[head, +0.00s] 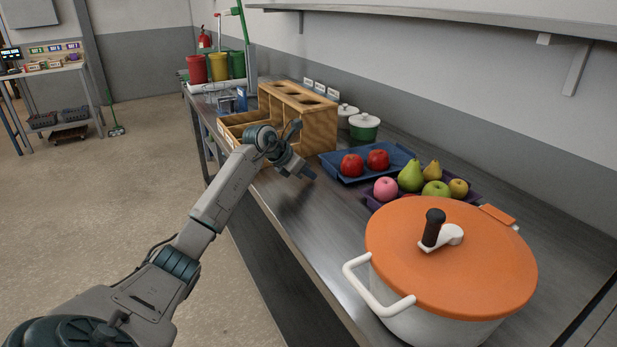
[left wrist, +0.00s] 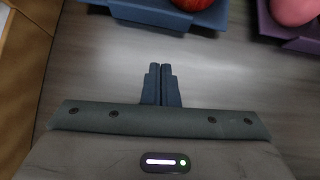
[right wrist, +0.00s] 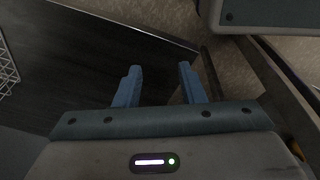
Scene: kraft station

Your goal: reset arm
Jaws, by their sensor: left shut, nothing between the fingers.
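My left arm reaches in from the left in the head view. Its gripper (head: 308,174) hangs over the steel counter, in front of the blue tray and beside the wooden organizer. In the left wrist view the two fingers (left wrist: 162,85) are together and empty, with bare counter around them. My right gripper (right wrist: 160,85) shows only in the right wrist view. Its two blue fingers are apart with nothing between them. A dark surface and a strip of speckled floor lie behind them.
A large pot with an orange lid (head: 470,265) stands at the near right. A blue tray (head: 345,178) holds red apples; a purple tray (head: 371,203) holds several fruits. The wooden organizer (head: 322,120) stands left of the trays. Bare steel counter (head: 310,215) lies between gripper and pot.

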